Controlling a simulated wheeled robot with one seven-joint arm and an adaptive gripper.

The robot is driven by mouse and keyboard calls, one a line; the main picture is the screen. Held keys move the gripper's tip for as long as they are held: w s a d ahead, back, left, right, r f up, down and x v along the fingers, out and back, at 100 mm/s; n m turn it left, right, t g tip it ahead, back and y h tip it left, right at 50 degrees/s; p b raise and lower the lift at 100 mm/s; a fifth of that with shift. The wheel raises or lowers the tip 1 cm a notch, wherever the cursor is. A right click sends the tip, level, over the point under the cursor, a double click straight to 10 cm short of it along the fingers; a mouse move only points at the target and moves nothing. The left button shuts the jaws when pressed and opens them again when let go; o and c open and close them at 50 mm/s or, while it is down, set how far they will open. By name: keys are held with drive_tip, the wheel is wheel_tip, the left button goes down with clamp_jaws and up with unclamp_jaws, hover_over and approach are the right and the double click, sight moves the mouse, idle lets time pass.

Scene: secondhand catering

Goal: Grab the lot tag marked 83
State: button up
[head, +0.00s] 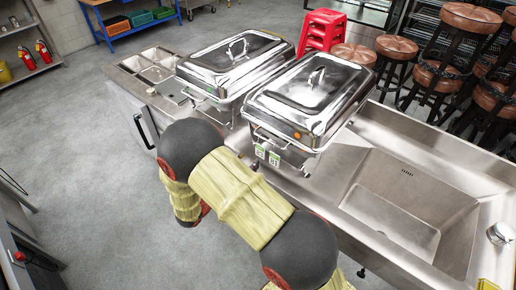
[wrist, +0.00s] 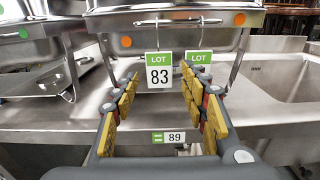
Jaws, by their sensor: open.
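The lot tag marked 83 (wrist: 158,72) is a white card with a green "LOT" header, hanging at the front of a steel chafing dish (wrist: 180,28). In the wrist view my gripper (wrist: 161,86) is open, its yellow-padded fingers either side of the 83 tag's lower area, with no visible hold on it. A second green-headed LOT tag (wrist: 198,60) hangs just to the right; its number is hidden behind the right finger. In the head view two small tags (head: 260,151) hang under the right-hand dish, numbers unreadable. My gripper is hidden there.
A label reading 89 (wrist: 173,137) is on the counter's front edge below. Another chafing dish (head: 235,62) stands to the left. A steel sink (head: 400,205) lies to the right. Stools (head: 440,70) and red stacked stools (head: 321,28) are behind the counter.

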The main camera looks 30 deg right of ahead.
sight(260, 148)
drive_tip(key=x, duration=0.6)
drive_tip(key=shift+w+d+b, duration=0.1)
drive_tip(key=shift+b, duration=0.2)
drive_tip(key=shift+c, duration=1)
drive_tip(key=c, duration=0.4)
drive_tip(key=shift+c, duration=0.4)
drive_tip(key=shift+r, duration=0.3)
